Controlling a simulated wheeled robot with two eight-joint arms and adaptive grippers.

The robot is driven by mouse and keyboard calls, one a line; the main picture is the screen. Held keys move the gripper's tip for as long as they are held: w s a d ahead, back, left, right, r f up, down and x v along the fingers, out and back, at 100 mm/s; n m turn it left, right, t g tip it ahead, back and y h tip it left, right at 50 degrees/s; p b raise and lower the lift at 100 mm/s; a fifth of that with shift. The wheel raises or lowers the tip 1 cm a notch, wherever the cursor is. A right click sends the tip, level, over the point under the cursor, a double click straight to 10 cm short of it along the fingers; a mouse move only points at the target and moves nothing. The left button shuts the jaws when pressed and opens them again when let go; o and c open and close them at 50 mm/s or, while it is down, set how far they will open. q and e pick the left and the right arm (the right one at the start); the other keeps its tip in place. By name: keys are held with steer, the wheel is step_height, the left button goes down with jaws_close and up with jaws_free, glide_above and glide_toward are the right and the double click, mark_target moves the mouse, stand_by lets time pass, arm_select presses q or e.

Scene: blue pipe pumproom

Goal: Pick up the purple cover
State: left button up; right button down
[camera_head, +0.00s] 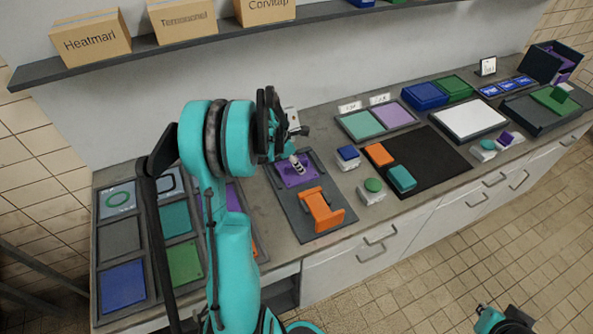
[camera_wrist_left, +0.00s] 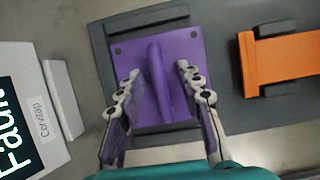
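The purple cover (camera_head: 285,176) is a flat square plate on a dark tray (camera_head: 292,214), beside an orange bracket (camera_head: 322,209). In the left wrist view the cover (camera_wrist_left: 194,99) has a raised ridge (camera_wrist_left: 157,75) across its middle and small dark dots at its corners. My left gripper (camera_head: 298,163) is over the cover. In the left wrist view its fingers (camera_wrist_left: 157,72) are apart, one on each side of the ridge, with gaps visible; contact with the plate cannot be told. Part of my right arm with its gripper (camera_head: 510,322) shows at the bottom right edge, its fingers unclear.
Coloured panels (camera_head: 123,285) lie left of the tray. Small blue-topped (camera_head: 348,155) and green-topped (camera_head: 372,187) blocks stand right of it, before a black mat (camera_head: 432,158). A shelf (camera_head: 200,45) with boxes (camera_head: 90,38) hangs above. A labelled display (camera_wrist_left: 28,118) is left in the wrist view.

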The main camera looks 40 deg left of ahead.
arm_select(q)
jaws_close()
steer(key=shift+r, duration=0.1)
